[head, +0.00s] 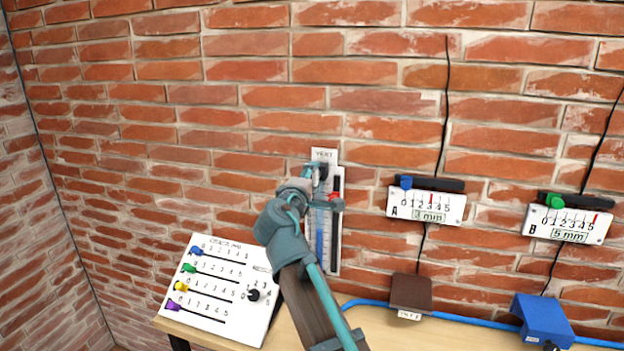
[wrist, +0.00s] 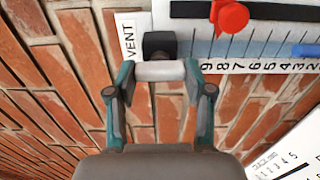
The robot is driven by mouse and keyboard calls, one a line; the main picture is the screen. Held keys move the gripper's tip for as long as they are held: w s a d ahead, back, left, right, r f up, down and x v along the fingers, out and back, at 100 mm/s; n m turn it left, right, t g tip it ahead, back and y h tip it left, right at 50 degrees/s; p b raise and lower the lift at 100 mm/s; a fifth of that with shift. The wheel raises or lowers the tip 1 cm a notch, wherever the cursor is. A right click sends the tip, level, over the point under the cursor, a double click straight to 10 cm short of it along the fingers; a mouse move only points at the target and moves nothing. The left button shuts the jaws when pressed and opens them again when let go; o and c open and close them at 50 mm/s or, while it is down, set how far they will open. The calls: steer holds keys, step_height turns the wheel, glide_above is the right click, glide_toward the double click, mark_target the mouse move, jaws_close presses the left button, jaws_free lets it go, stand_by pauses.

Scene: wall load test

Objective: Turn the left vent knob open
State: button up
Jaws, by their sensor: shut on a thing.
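The vent panel (head: 321,240) is a narrow white upright scale on the brick wall, labelled VENT at its top. Its black knob block (head: 323,171) shows at the top, partly behind my gripper. My gripper (head: 316,184) is at the upper part of the panel. In the wrist view, my gripper (wrist: 162,72) is shut with a light grey bar between its fingertips, right against the black knob block (wrist: 160,44). A red pointer (wrist: 230,15) and a blue bar (wrist: 306,50) show on the scale. How far the knob is turned cannot be told.
A white control board (head: 215,285) with coloured sliders and a black dial stands on the table (head: 470,336) at left. Gauges A (head: 425,207) and B (head: 567,225) hang at right, with black cables. Brown (head: 410,292) and blue (head: 543,318) boxes stand below.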

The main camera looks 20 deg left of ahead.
steer(key=o, duration=1.2)
steer(key=shift+c, duration=0.2)
steer(key=s, duration=1.2)
steer(key=shift+d, duration=0.2)
steer(key=shift+f, duration=0.1)
